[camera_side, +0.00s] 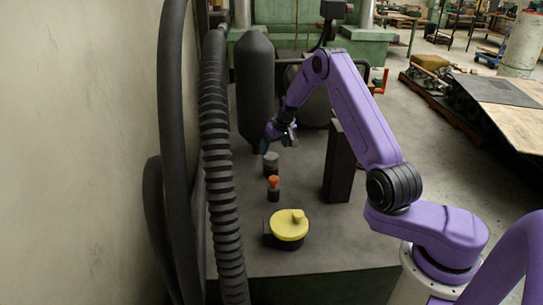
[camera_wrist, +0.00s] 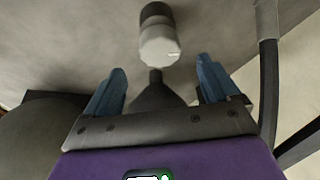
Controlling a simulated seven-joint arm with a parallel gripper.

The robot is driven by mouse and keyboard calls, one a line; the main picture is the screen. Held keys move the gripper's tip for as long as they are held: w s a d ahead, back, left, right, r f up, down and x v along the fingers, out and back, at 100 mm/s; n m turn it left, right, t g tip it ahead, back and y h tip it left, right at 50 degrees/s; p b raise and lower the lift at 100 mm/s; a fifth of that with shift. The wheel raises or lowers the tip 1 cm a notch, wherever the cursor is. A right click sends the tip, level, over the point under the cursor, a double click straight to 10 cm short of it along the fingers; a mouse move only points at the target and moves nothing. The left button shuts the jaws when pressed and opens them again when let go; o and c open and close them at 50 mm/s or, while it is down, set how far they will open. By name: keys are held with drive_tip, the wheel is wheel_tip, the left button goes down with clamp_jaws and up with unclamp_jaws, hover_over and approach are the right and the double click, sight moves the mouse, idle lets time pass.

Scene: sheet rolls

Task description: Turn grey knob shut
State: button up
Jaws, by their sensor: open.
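The grey knob (camera_side: 270,160) sits on a short dark base on the dark bench, just below my gripper (camera_side: 268,145) in the side view. In the wrist view the grey knob (camera_wrist: 160,45) is a pale cylinder with a small mark on its face. It lies beyond the fingertips, roughly centred between them. My gripper (camera_wrist: 160,75) is open, its two blue-grey fingers apart with nothing held between them. The knob looks clear of both fingers. The exact gap between the fingertips and the knob is hard to judge in the side view.
An orange knob (camera_side: 274,181) on a dark base stands just in front of the grey one. A yellow round knob (camera_side: 289,224) is nearer the front. A dark upright block (camera_side: 338,165) stands to the right. A black tank (camera_side: 255,85) and ribbed hose (camera_side: 218,170) flank the left.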

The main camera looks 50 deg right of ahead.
sight(271, 156)
drive_tip(key=shift+x, duration=3.15)
drive_tip(key=c, duration=1.1)
